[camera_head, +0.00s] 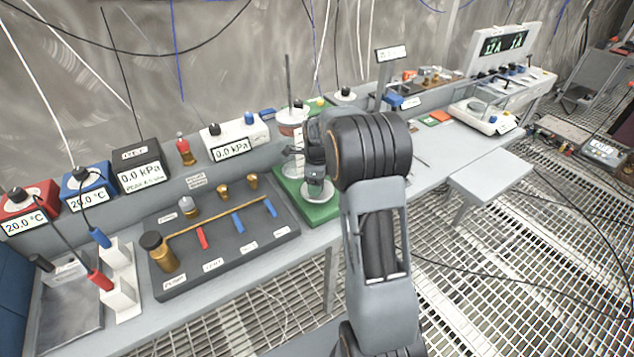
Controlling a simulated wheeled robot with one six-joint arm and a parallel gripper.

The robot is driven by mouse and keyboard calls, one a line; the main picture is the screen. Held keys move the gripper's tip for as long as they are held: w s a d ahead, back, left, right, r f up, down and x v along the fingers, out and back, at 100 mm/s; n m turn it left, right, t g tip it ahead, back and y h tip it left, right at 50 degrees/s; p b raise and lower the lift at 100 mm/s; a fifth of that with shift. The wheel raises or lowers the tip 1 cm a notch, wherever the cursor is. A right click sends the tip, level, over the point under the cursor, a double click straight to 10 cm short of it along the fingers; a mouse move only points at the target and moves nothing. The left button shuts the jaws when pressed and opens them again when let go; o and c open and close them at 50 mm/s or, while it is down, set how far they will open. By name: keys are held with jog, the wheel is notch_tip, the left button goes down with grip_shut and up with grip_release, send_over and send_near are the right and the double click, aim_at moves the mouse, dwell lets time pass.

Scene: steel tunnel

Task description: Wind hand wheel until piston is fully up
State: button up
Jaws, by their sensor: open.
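An apparatus on a green base (320,212) stands on the bench at mid-picture, largely covered by my arm. It has a pale round disc (317,192) low at the front and a pale cylinder with a reddish band (293,122) behind. A thin upright rod (288,75) rises above the cylinder. I cannot clearly make out which part is the hand wheel or the piston. My gripper (316,172) is dark and partly hidden by my arm. It is open, over the front of the apparatus; whether it touches anything there cannot be told.
Left of the apparatus is a dark grey panel (215,262) with brass fittings and valves. A 0.0 kPa gauge (232,140) stands behind it. A white balance (485,116) sits to the right. A grey shelf (490,174) juts from the bench front above open grating.

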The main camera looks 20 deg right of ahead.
notch_tip(320, 180, up, 14)
dwell(0.7)
jog(key=shift+f, duration=0.1)
dwell(0.4)
